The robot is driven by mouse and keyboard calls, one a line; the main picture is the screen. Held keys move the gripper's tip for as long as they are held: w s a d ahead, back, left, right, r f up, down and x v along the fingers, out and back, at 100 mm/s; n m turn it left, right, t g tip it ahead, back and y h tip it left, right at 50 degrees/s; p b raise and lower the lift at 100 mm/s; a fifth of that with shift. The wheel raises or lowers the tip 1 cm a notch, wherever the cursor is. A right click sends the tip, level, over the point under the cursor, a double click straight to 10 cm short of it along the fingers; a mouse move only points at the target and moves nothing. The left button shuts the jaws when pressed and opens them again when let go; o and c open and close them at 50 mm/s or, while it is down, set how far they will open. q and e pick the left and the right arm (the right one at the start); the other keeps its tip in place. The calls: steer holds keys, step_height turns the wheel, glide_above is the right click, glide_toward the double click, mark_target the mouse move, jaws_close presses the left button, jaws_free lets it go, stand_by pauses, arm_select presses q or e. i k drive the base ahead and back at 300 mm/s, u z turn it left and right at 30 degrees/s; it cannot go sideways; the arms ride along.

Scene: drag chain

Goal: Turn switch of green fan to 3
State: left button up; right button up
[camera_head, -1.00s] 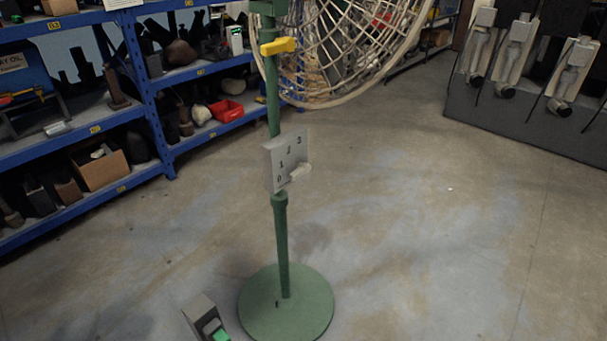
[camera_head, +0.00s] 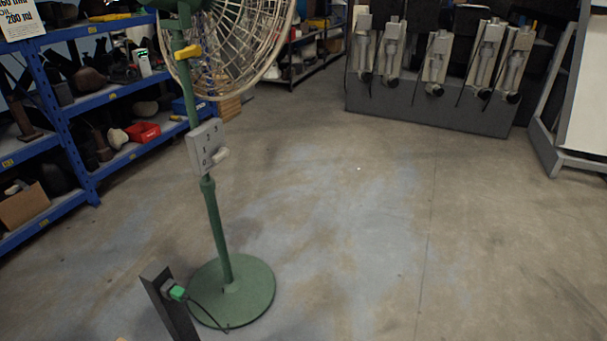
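The green fan (camera_head: 217,231) stands upright on its round base, left of the middle of the head view. Its wire cage (camera_head: 236,42) is at the top and is cut off by the upper edge. A grey switch box (camera_head: 206,146) with the marks 0, 1, 2 and 3 sits on the pole. Its pale knob (camera_head: 220,155) sticks out at the box's lower right, near the 0 and 1 marks; its exact setting is too small to tell. A yellow lever (camera_head: 188,52) is on the pole above. Neither of my grippers shows.
Blue shelves (camera_head: 84,150) with assorted goods line the left. A grey rack (camera_head: 430,108) stands at the back right. The floor right of the fan is clear.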

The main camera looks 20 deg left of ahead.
mark_target(223, 153)
steer(key=u, duration=1)
steer(key=k, duration=0.2)
steer(key=z, duration=1.9)
steer(key=i, duration=2.35)
steer(key=u, duration=1.85)
steer(key=i, duration=0.9)
steer(key=u, duration=0.8)
